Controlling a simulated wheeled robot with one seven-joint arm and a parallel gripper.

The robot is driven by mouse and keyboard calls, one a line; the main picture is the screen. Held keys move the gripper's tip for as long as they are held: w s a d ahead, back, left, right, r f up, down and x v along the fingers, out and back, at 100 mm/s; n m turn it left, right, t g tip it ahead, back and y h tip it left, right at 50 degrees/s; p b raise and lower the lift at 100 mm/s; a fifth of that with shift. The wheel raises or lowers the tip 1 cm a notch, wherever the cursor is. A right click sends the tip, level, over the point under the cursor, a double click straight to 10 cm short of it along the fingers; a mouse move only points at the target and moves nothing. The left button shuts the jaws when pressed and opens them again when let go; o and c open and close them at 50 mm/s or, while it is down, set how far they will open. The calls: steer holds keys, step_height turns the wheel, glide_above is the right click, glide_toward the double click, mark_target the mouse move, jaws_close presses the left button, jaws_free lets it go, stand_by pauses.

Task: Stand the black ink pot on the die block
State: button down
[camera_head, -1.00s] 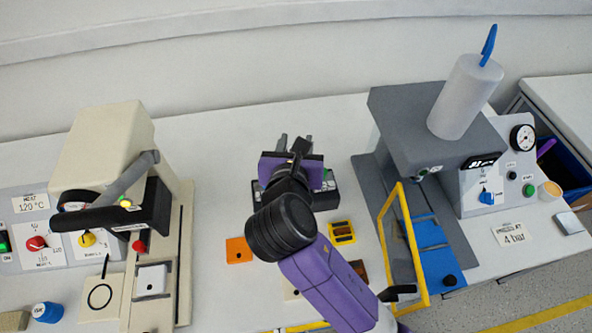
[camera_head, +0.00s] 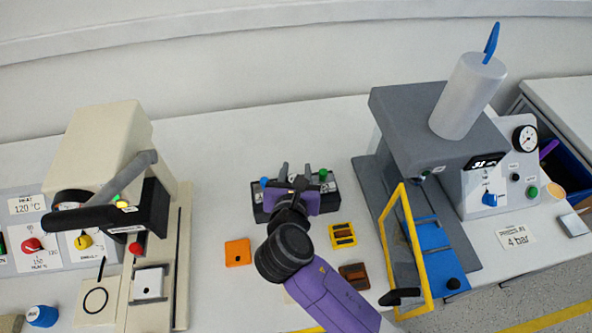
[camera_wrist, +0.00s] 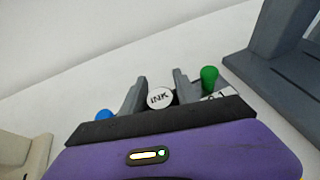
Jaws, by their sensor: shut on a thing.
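The ink pot (camera_wrist: 160,98) shows in the wrist view as a round white lid marked INK between my two fingers; its body is hidden. My gripper (camera_head: 296,172) is shut on it, over the dark rack (camera_head: 334,196) at mid-table. Whether the pot is clear of the rack I cannot tell.
A blue cap (camera_head: 264,183) and a green cap (camera_head: 323,174) flank my gripper on the rack. Orange (camera_head: 238,253), yellow (camera_head: 343,235) and brown (camera_head: 354,276) blocks lie in front. The beige press (camera_head: 110,150) stands left, the grey press with yellow-framed guard (camera_head: 428,270) right.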

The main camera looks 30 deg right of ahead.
steer(key=c, duration=0.9)
jaws_free()
steer(key=shift+f, duration=0.1)
steer(key=v, duration=1.2)
